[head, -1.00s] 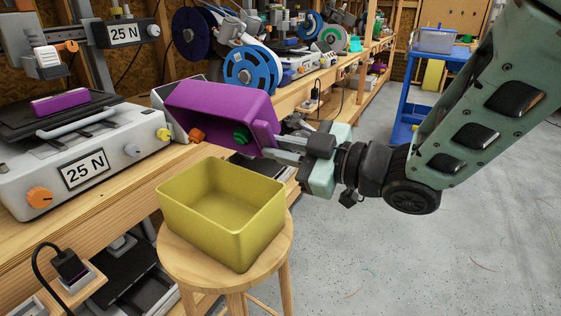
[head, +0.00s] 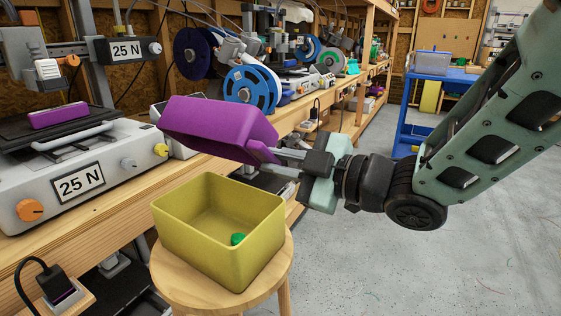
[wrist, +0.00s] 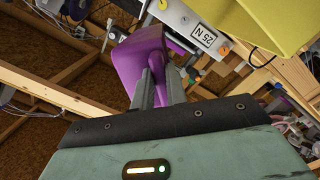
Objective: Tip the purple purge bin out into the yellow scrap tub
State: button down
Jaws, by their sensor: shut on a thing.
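The purple purge bin (head: 215,122) is tilted steeply above the yellow scrap tub (head: 235,262), its mouth turned down. My gripper (head: 278,161) is shut on the bin's right end. In the wrist view the fingers close on the purple bin (wrist: 140,62), and the yellow tub (wrist: 262,22) shows at the upper right. A green piece (head: 237,239) lies in the tub.
The tub stands on a round wooden stool (head: 180,287). A grey machine marked 25 N (head: 75,180) sits on the wooden bench at left. Spools (head: 250,90) and printers line the bench behind. A blue cart (head: 412,112) stands at the back right. Grey floor at right is clear.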

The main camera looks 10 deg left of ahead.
jog(key=shift+r+p, duration=0.3)
jog(key=shift+r, duration=0.1)
jog(key=shift+f+b, duration=0.55)
jog(key=shift+b, duration=0.55)
jog(key=shift+r, duration=0.15)
